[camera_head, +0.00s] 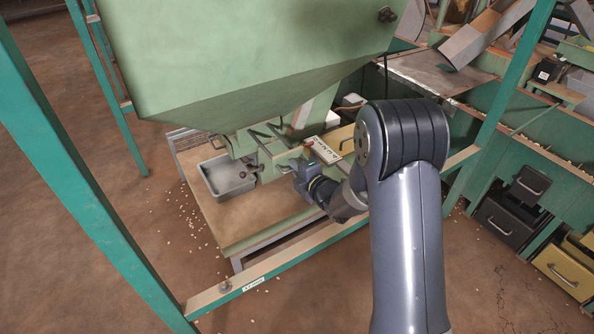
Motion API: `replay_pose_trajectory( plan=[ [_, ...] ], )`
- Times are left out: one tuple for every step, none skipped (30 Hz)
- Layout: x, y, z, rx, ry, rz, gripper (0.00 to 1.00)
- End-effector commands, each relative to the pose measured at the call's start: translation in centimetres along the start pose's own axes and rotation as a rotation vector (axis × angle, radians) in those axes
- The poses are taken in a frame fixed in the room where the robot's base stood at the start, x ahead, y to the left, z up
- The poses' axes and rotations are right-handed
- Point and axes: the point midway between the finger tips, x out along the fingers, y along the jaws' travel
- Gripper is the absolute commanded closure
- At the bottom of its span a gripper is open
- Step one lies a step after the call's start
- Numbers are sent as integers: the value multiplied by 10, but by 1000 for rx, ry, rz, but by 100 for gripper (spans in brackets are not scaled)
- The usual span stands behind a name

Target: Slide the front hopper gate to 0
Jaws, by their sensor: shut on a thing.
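The large green hopper (250,60) fills the upper middle of the view and tapers down to a spout. Below it, the gate assembly (268,150) has a flat slide and a pale scale plate (326,151) with dark marks, too small to read. My gripper (292,166) is at the right side of the gate assembly, below the scale plate. It is shut on the gate's handle, which its jaws mostly hide. The slide's exact position against the scale cannot be made out.
A grey metal tray (228,178) sits on the wooden stand (240,222), left of the gate. Green frame posts (75,175) and a low front rail (285,265) surround the hopper. Drawers (508,222) stand at right. Scattered nuts lie on the brown floor.

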Motion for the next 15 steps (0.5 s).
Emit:
replay_pose_trajectory(
  plan=[
    [8,-2,0,-3,1,4,100],
    [11,-1,0,-3,1,3,100],
    [16,0,0,-3,1,5,100],
    [19,1,0,-2,1,3,100],
    [21,2,0,-2,0,3,100],
    [22,4,0,-2,0,4,100],
    [23,5,0,-1,0,3,100],
    [22,5,0,-1,-1,3,100],
    [22,6,0,-1,-1,3,100],
    [22,6,0,-1,-1,3,100],
    [22,6,0,-1,-1,4,100],
    [22,6,0,-1,-1,4,100],
    [23,6,0,-1,-1,4,100],
    [23,6,0,-1,0,5,90],
    [23,6,0,-1,0,5,86]
  ],
)
